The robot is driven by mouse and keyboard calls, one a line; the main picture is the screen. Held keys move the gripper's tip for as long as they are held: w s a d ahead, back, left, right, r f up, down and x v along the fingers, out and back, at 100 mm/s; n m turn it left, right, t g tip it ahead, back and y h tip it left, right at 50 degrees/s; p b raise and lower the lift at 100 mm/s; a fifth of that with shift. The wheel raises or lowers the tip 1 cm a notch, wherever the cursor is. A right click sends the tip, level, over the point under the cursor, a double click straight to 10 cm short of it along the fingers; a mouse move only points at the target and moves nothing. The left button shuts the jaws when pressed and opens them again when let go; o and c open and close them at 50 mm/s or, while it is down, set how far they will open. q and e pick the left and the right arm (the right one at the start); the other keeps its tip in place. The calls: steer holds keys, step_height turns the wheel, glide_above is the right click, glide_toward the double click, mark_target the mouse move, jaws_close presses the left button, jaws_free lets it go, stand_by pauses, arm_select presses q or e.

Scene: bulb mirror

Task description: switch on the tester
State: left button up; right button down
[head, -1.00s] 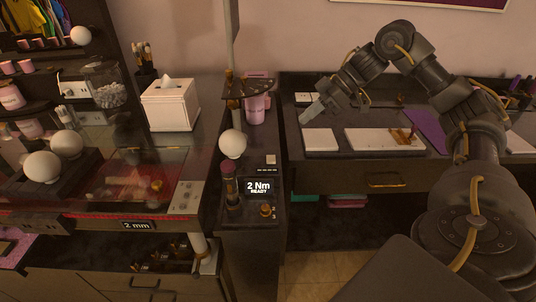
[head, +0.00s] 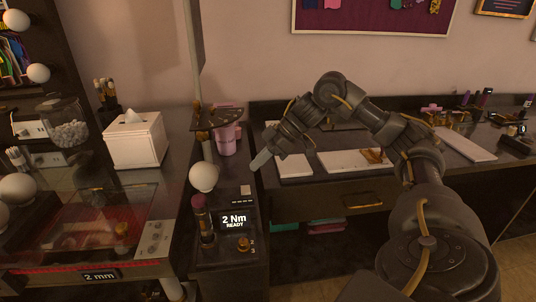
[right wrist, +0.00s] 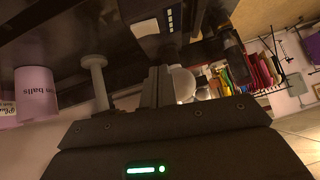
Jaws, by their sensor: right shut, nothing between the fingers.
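A narrow dark counter (head: 232,277) carries a lit display (head: 234,220) reading "2 Nm READY". Behind the display are a small white square (head: 245,190) and a row of small white marks (head: 242,202). No label says which device is the tester. My right gripper (head: 260,161) is shut and empty, above and behind the white square, near the counter's right edge. In the right wrist view, its dark fingers (right wrist: 156,88) point toward the counter, and the white square (right wrist: 145,28) shows beyond them. My left gripper is out of view.
A white globe bulb (head: 204,177) and a red-topped tool (head: 199,212) stand left of the display, with a brass knob (head: 243,243) in front. A pink cup (head: 226,140) stands behind. White trays (head: 293,166) lie on the right desk. A tissue box (head: 134,140) stands left.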

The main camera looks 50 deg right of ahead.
mark_target(243, 191)
steer(key=x, duration=0.3)
steer(key=shift+a+f, duration=0.2)
steer(key=shift+a, duration=0.05)
step_height(243, 191, down, 2)
steer(key=shift+f, duration=0.2)
steer(key=shift+s+f, duration=0.15)
steer(key=shift+f, duration=0.5)
steer(key=shift+s+f, duration=0.1)
steer(key=shift+f, duration=0.3)
steer(key=shift+a+r, duration=0.1)
steer(key=shift+r, duration=0.05)
